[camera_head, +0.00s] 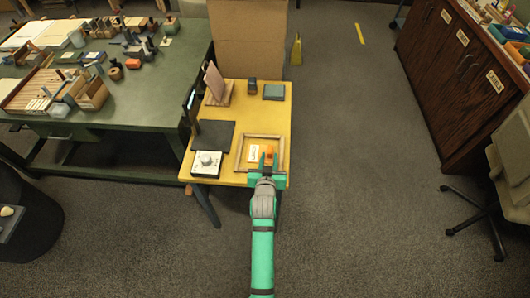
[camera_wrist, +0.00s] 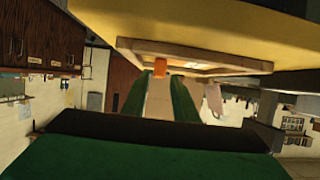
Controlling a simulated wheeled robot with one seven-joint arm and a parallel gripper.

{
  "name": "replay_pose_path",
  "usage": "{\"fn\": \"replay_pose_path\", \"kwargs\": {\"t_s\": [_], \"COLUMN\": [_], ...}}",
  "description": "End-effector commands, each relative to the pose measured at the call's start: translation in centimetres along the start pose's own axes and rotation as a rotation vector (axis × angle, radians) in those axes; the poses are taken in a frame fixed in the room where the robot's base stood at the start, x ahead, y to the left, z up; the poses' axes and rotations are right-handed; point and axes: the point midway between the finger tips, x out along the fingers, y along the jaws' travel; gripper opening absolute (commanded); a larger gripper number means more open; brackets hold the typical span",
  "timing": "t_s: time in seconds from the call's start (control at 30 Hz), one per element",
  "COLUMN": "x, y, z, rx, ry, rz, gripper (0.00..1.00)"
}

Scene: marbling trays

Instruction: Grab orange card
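The orange card (camera_head: 269,149) is a small orange piece inside the wooden-framed tray (camera_head: 281,145) on the yellow table, right of a white card (camera_head: 254,153). In the wrist view the orange card (camera_wrist: 159,67) shows upside down against the tray's frame (camera_wrist: 210,55), just beyond the fingertips. My green gripper (camera_head: 266,163) is at the tray's front edge, close to the orange card. In the wrist view my gripper (camera_wrist: 159,85) has its two fingers apart with a gap between them, and the card lies ahead of that gap. Part of the card is hidden by the gripper in the head view.
A green workbench (camera_head: 150,110) stands left. Open floor lies right.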

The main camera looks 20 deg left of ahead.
Motion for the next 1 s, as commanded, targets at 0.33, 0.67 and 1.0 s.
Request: {"fn": "replay_pose_path", "kwargs": {"t_s": [0.33,0.67,1.0], "x": [4.0,5.3,5.3], "y": [-0.1,-0.1,0.2], "z": [-0.5,-0.5,-0.5], "rx": [-0.001,-0.002,0.000], "ry": [0.001,0.002,0.001], "rz": [-0.002,-0.002,0.003], "gripper": [0.27,0.27,0.00]}}
